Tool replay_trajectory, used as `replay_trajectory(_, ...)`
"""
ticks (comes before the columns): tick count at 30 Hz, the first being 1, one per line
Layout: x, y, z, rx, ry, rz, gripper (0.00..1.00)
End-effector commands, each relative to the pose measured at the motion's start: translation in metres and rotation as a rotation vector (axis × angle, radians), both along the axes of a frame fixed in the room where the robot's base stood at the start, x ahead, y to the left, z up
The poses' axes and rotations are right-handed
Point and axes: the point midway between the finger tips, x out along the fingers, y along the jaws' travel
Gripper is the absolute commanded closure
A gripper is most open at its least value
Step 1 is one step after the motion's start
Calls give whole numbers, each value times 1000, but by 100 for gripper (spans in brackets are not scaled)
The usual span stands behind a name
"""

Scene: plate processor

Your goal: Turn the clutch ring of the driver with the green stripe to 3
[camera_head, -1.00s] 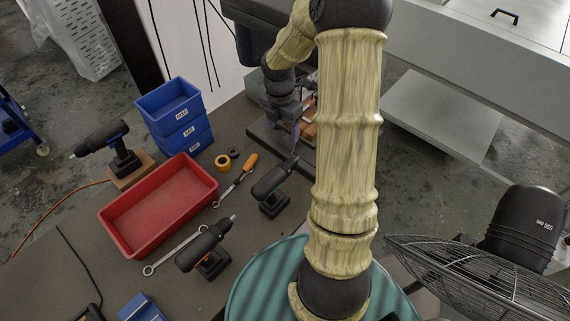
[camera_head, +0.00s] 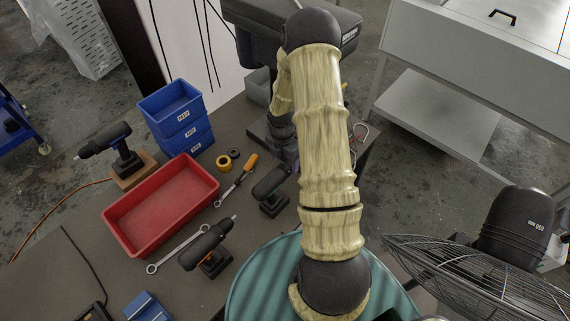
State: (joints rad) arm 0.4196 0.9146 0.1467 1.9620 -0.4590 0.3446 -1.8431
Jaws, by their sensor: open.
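The dark driver (camera_head: 271,186) that seems to carry a small green mark stands upright on the bench, its nose pointing to the upper right. Its clutch ring is near my gripper and too small and dark for its setting to be read. My gripper (camera_head: 287,154) is partly hidden by my arm; it is open, just beyond the nose of this driver. Whether a finger touches the ring cannot be told. A second driver (camera_head: 205,248) with an orange mark stands to the lower left. A third driver (camera_head: 104,146) with a bluish mark stands on a wooden block.
A red tray (camera_head: 160,205) lies left of the drivers, with a wrench (camera_head: 178,250) beside it. An orange-handled screwdriver (camera_head: 248,163) and a yellow tape roll (camera_head: 223,162) lie behind. Blue bins (camera_head: 178,118) are stacked at the back. A fan (camera_head: 480,275) stands at right.

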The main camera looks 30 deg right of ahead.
Motion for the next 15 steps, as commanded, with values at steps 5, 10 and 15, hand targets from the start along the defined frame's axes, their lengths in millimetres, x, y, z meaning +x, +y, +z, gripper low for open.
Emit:
replay_trajectory(5, -2, 0, -22, 1, 3, 1, 30)
replay_trajectory(10, -2, -1, -33, 0, 1, 0, 30)
replay_trajectory(15, -2, -1, -35, -1, -1, 0, 30)
